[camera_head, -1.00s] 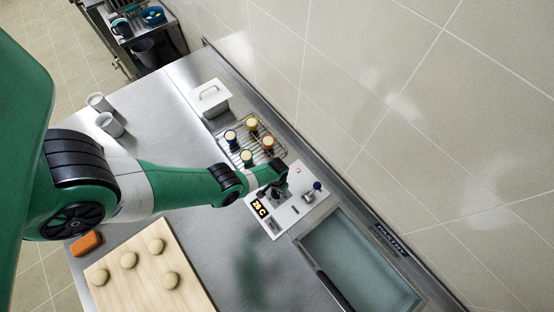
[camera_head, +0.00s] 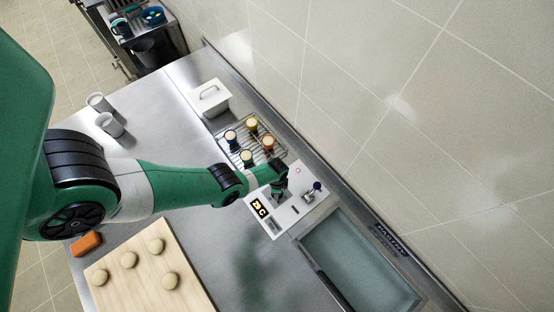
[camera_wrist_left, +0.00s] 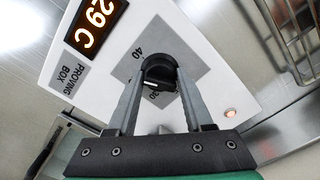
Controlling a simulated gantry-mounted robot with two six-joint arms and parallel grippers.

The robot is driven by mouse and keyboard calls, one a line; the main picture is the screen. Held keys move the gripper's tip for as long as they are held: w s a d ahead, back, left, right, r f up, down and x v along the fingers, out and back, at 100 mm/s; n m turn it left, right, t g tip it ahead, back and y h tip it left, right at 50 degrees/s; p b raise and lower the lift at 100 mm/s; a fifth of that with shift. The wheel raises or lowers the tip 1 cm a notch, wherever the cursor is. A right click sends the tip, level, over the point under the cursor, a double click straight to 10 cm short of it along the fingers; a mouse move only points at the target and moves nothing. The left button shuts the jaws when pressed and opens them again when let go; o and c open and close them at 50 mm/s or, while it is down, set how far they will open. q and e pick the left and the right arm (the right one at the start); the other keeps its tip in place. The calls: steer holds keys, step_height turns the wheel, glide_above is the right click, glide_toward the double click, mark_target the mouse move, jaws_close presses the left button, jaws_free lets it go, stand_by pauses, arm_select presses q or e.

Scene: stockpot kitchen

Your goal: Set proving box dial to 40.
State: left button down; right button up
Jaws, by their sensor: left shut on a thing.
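The proving box panel (camera_head: 290,213) is a white sloped face at the front of the counter unit. In the left wrist view its display (camera_wrist_left: 97,27) reads 29 C. The black dial (camera_wrist_left: 158,74) sits on a grey square marked 40 and 30. My left gripper (camera_wrist_left: 160,80) is shut on the dial, one finger on each side. In the head view my left gripper (camera_head: 279,190) is over the panel and largely hides the dial. My right gripper is not in view.
A wire rack (camera_head: 228,150) with several coloured-band jars stands just behind the panel, near my left wrist. A glass-topped basin (camera_head: 350,255) lies to the right. A board (camera_head: 140,283) holds dough balls.

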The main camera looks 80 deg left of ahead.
arm_select(q)
steer(key=m, duration=0.4)
steer(key=shift+m, duration=0.4)
stand_by(0.4)
steer(key=shift+c, duration=1.4)
jaws_free()
